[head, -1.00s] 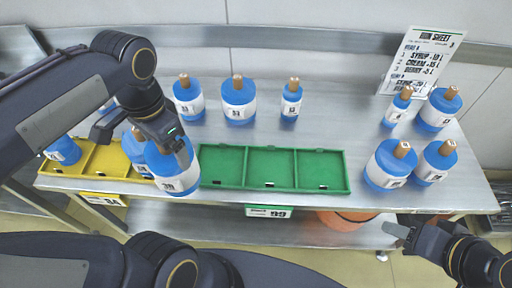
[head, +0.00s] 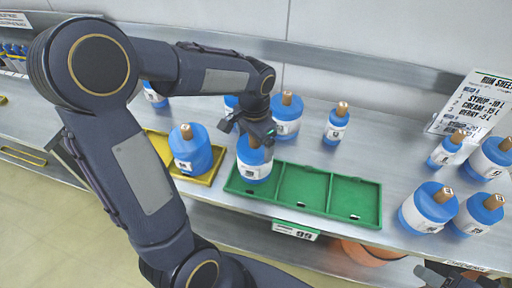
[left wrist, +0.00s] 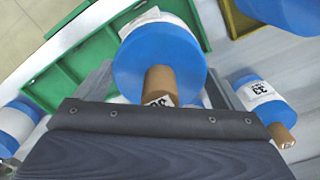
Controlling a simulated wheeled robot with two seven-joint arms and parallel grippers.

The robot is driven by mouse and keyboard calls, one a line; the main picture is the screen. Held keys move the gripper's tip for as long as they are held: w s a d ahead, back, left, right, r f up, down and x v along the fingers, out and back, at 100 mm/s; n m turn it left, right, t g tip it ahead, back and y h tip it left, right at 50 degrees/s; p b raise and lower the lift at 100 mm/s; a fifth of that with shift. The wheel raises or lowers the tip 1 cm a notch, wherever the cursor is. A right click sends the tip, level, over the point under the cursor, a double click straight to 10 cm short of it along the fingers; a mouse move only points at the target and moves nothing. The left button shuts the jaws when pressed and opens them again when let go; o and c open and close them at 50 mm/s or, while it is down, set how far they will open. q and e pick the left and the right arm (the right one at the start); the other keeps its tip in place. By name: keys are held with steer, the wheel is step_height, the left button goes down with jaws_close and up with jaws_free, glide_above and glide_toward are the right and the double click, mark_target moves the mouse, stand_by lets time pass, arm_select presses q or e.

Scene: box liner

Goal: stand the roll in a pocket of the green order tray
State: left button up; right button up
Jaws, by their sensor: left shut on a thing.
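The roll (head: 254,172), blue with a white label band and a brown core, is upright in my left gripper (head: 257,140). It is at the left pocket of the green order tray (head: 302,207); I cannot tell whether its base touches the pocket floor. The tray's middle and right pockets are empty. In the left wrist view the roll (left wrist: 158,55) shows between the fingers, with the green tray (left wrist: 70,62) beside and behind it. My right gripper (head: 440,277) is partly in view at the bottom right edge, its jaws unclear.
A yellow tray (head: 208,178) with a blue roll (head: 190,150) adjoins on the left. Several blue rolls stand behind the green tray, one being a small roll (head: 336,124). More stand at the right, by a printed sheet (head: 478,102). An orange container (head: 370,252) is below the table.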

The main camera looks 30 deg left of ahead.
arm_select(q)
steer(key=shift+w+f, duration=0.25)
steer(key=shift+f, duration=1.55)
steer(key=shift+f, duration=0.2)
steer(key=o, duration=1.8)
